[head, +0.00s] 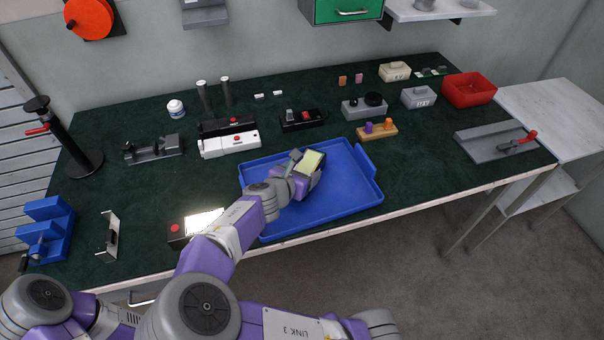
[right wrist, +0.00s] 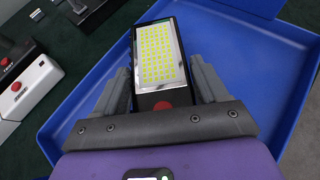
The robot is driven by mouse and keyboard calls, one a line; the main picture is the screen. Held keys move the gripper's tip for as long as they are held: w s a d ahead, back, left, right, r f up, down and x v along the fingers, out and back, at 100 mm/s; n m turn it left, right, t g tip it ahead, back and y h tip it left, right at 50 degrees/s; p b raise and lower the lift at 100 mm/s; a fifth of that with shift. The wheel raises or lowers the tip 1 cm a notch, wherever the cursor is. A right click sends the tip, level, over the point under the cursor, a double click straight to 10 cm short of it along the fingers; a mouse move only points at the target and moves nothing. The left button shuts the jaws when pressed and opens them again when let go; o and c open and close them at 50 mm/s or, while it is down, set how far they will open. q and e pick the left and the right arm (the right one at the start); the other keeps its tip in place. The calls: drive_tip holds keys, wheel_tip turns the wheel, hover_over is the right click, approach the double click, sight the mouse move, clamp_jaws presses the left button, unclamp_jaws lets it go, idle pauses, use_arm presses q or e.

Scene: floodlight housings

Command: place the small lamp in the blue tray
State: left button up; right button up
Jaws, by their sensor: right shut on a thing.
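The small lamp (head: 311,161), a dark block with a yellow LED panel, is in my right gripper (head: 297,170) over the blue tray (head: 345,185). In the right wrist view the lamp (right wrist: 160,60) lies between both fingers (right wrist: 164,85), its panel facing the camera and a red button near the palm. The tray's blue floor and wall (right wrist: 235,40) show behind it. I cannot tell whether the lamp touches the tray floor. No other thing shows in the tray. My left gripper is not in view.
Another lamp with a bright panel (head: 204,221) lies left of the tray. White (head: 229,144) and black (head: 228,126) housings stand behind it. A yellow block with pegs (head: 377,131) stands behind the tray's right side. A red bin (head: 469,90) is at the back right.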

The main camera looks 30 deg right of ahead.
drive_tip(key=o, duration=1.4)
drive_tip(key=p+v, duration=0.5)
drive_tip(key=v, duration=0.7)
